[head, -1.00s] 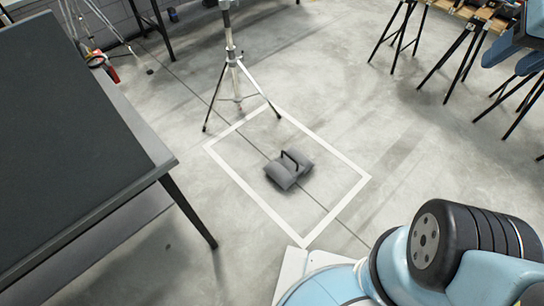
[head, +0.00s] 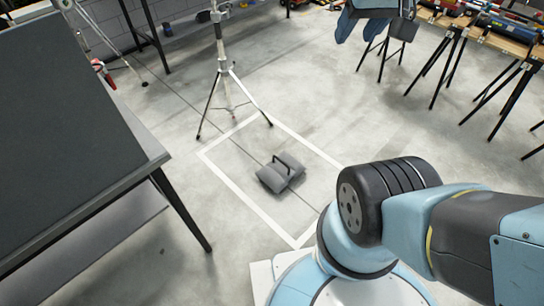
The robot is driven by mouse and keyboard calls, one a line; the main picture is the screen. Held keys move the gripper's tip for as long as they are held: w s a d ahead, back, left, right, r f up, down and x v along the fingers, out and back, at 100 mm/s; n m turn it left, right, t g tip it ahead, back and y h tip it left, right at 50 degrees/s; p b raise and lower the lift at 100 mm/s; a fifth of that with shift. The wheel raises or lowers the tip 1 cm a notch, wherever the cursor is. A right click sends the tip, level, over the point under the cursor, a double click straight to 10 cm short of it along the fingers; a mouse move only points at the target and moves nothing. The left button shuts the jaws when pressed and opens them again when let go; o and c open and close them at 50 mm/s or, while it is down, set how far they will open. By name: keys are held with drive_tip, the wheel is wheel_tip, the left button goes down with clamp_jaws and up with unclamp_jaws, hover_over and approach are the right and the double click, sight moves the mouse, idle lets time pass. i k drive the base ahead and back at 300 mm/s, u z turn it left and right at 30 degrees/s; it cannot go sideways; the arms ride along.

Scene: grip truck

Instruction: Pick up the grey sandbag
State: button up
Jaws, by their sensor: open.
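The grey sandbag (head: 271,179) lies on the concrete floor inside a white taped rectangle, near the middle of the head view. It has two plump lobes and a dark handle standing up between them. Nothing touches it. My gripper (head: 362,27) is at the top edge of the head view, right of the sandbag in the picture and well apart from it. Its blue fingers are spread and hold nothing; its upper part is cut off by the frame.
A light stand (head: 226,85) stands at the far side of the taped rectangle (head: 221,177), its legs near the tape. A dark table (head: 75,140) fills the left. A wooden bench (head: 500,38) on black legs stands at the back right. The floor around the sandbag is clear.

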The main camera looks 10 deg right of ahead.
sight(277, 175)
drive_tip(key=u, duration=0.05)
drive_tip(key=i, duration=0.95)
drive_tip(key=z, duration=0.1)
